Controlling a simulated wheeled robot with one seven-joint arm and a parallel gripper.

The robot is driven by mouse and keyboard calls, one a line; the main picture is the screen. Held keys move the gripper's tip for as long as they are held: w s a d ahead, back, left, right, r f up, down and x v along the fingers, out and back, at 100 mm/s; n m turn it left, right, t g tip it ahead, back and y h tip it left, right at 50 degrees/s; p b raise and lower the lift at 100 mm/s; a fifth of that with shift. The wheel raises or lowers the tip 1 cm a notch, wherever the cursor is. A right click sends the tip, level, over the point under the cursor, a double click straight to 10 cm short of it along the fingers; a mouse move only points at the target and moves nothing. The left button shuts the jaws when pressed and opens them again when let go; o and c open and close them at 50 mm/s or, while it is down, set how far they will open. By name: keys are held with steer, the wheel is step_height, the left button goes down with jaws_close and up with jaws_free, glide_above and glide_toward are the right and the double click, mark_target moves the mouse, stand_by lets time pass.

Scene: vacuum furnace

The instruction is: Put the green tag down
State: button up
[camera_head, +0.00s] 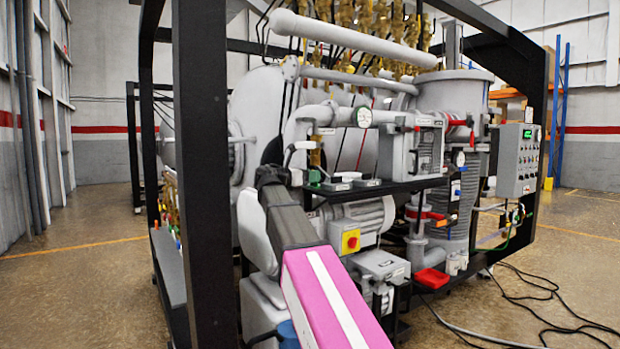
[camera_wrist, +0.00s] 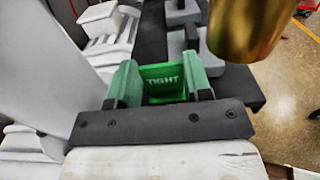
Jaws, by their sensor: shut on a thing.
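In the wrist view, the green tag (camera_wrist: 165,82), lettered "TIGHT", sits between the two green fingers of my gripper (camera_wrist: 161,88). The fingers are shut on it, and the lettering faces the camera. In the head view, small green parts of my gripper (camera_head: 314,178) show at the left end of the black shelf (camera_head: 385,186), in front of the furnace. I cannot tell the tag from the fingers there. Whether the tag touches the shelf cannot be seen.
Small grey blocks (camera_head: 366,182) stand on the shelf to the right of my gripper. A brass cylinder (camera_wrist: 248,28) hangs close at the upper right of the wrist view. A black frame post (camera_head: 203,170) stands to the left. Cables (camera_head: 540,300) lie on the floor.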

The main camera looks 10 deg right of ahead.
steer(key=shift+f, duration=0.2)
steer(key=o, duration=0.9)
